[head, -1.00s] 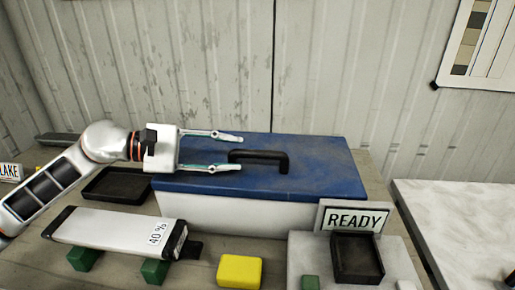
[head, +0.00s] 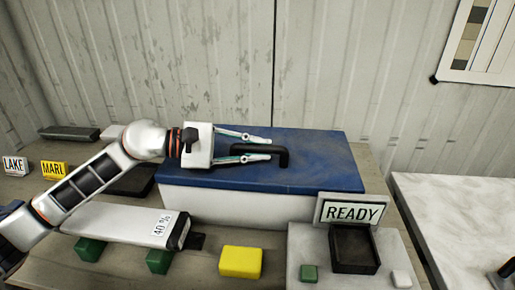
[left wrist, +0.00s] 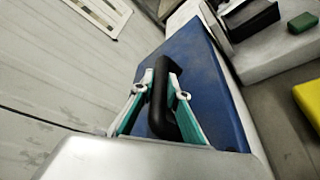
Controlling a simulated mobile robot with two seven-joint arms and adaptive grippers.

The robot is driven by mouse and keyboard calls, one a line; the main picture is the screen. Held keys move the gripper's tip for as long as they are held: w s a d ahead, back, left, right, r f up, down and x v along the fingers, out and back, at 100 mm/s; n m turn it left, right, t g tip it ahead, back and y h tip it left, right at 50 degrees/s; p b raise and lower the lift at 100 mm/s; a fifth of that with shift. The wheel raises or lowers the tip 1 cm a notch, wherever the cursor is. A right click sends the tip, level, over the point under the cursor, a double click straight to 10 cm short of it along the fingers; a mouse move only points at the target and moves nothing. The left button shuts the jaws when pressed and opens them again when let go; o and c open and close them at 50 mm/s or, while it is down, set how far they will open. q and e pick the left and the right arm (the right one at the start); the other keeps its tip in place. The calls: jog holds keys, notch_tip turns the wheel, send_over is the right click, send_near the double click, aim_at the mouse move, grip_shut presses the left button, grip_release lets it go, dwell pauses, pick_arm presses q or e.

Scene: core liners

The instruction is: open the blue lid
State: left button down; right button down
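The blue lid (head: 320,170) lies flat and closed on a white box (head: 240,205); it also shows in the left wrist view (left wrist: 205,65). Its black handle (head: 281,154) stands on top. My left gripper (head: 270,148) reaches over the lid from the left, with one finger on each side of the handle. In the left wrist view the handle (left wrist: 161,90) runs between the two fingers, close to both, with a narrow gap seeming to remain. Part of the handle is hidden by the fingers. My right gripper is not in view.
A white case marked 40 % (head: 120,222) rests on green blocks (head: 159,261) in front of the box. A yellow block (head: 240,262), a READY sign (head: 351,211) and a black tray (head: 355,262) stand near the front. A wall is behind.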

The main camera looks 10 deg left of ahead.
pick_arm(q)
jog(key=shift+w+r, duration=0.2)
jog(key=shift+r, duration=0.35)
jog(key=r, duration=0.1)
jog(key=w+r+n+p, duration=0.1)
jog(key=w+r+n+g, duration=0.1)
jog(key=r, duration=0.1)
jog(key=shift+w+y, duration=0.1)
jog(key=shift+y, duration=0.2)
jog(key=w+r+n+g, duration=0.1)
jog(key=w+r+n, duration=0.1)
jog(key=w+r, duration=0.2)
jog(key=shift+w+r+b, duration=0.3)
jog(key=shift+w+r, duration=0.05)
jog(key=shift+w, duration=0.25)
jog(key=c, duration=2)
grip_release()
jog(key=shift+o, duration=0.2)
